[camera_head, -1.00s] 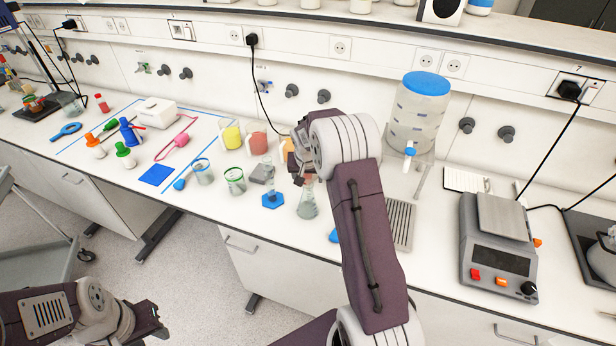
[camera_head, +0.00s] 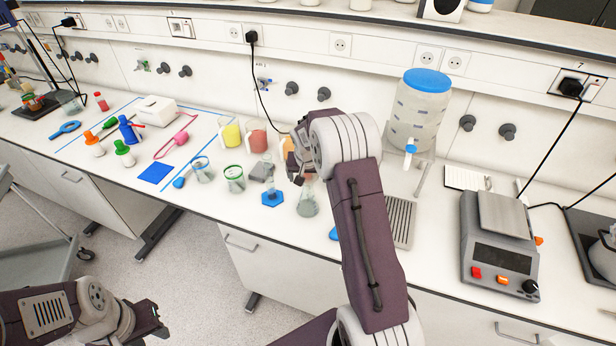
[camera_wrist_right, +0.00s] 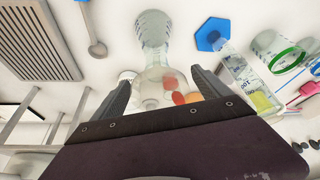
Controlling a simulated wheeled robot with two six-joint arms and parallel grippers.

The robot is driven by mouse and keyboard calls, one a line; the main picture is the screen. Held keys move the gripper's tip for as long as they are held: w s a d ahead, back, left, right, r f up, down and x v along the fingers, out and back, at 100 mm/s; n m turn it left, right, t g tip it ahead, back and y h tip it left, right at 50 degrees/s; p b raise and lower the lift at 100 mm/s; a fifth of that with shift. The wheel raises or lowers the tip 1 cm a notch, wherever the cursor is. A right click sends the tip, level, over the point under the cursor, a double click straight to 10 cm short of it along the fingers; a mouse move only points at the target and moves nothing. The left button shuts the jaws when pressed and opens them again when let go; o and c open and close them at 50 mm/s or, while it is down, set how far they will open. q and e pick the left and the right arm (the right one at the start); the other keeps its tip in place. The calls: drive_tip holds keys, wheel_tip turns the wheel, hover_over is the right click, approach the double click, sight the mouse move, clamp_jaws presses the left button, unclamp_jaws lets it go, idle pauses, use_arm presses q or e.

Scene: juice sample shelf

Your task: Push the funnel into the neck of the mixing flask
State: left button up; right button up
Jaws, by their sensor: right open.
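The mixing flask (camera_head: 308,204), clear conical glass, stands on the bench in the head view, below my right gripper (camera_head: 297,179). It also shows at the top of the right wrist view (camera_wrist_right: 153,28). A clear, wide-mouthed piece that looks like the funnel (camera_wrist_right: 160,80) lies in line with the flask's neck, between my right fingers. How deep it sits in the neck I cannot tell. My right gripper (camera_wrist_right: 160,76) is open, one finger on each side of the clear piece. My left gripper (camera_head: 152,318) hangs low, in front of the bench; its opening is unclear.
A blue hexagonal piece (camera_head: 272,198) and a green-rimmed beaker (camera_head: 235,179) stand left of the flask. A grey drip grate (camera_head: 399,222), a large blue-lidded container (camera_head: 420,110) and a scale (camera_head: 500,250) are to the right. Coloured jugs (camera_head: 257,139) stand behind.

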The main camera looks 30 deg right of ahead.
drive_tip(key=b+v, duration=0.1)
drive_tip(key=v, duration=0.8)
drive_tip(key=shift+b, duration=0.35)
drive_tip(key=shift+w, duration=0.1)
drive_tip(key=s+a+n+y, duration=0.1)
drive_tip(key=s+a+n, duration=0.1)
drive_tip(key=s+a, duration=0.6)
drive_tip(key=s+a+f+n+g, duration=0.1)
drive_tip(key=s+a+f+n, duration=0.1)
drive_tip(key=s, duration=0.5)
drive_tip(key=s+a+f+n+g+y, duration=0.1)
drive_tip(key=s+a+f+n, duration=0.1)
drive_tip(key=s+a+f, duration=0.2)
drive_tip(key=s+f, duration=0.3)
drive_tip(key=s, duration=0.1)
drive_tip(key=shift+g+y, duration=0.3)
drive_tip(key=shift+g, duration=0.1)
drive_tip(key=shift+s+f, duration=0.1)
drive_tip(key=shift+s, duration=0.1)
